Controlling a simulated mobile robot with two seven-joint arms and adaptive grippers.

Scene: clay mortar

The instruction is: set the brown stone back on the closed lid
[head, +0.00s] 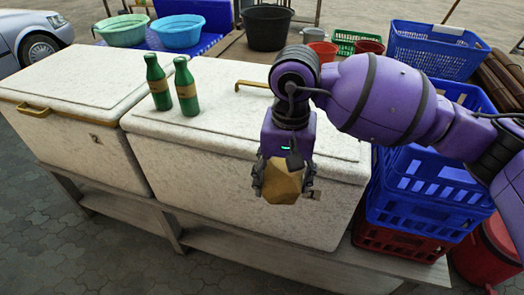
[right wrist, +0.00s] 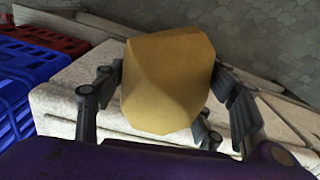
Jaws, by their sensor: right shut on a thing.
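The brown stone (head: 284,184), a faceted yellow-brown block, is held in my right gripper (head: 284,178), which is shut on it with a finger on each side. In the right wrist view, the stone (right wrist: 168,80) fills the middle, between the dark fingers. In the head view the stone appears in front of the front face of the right white box. That box's speckled lid (head: 222,108) is closed and has a brass handle at its back. The stone shows no contact with the lid. My left gripper is not in view.
Two green bottles (head: 158,82) stand on the right box's lid, at its left back. A second white box (head: 75,78), also closed, stands to the left. Blue crates (head: 425,195) over a red crate (head: 405,243) are stacked at right. The lid's middle is bare.

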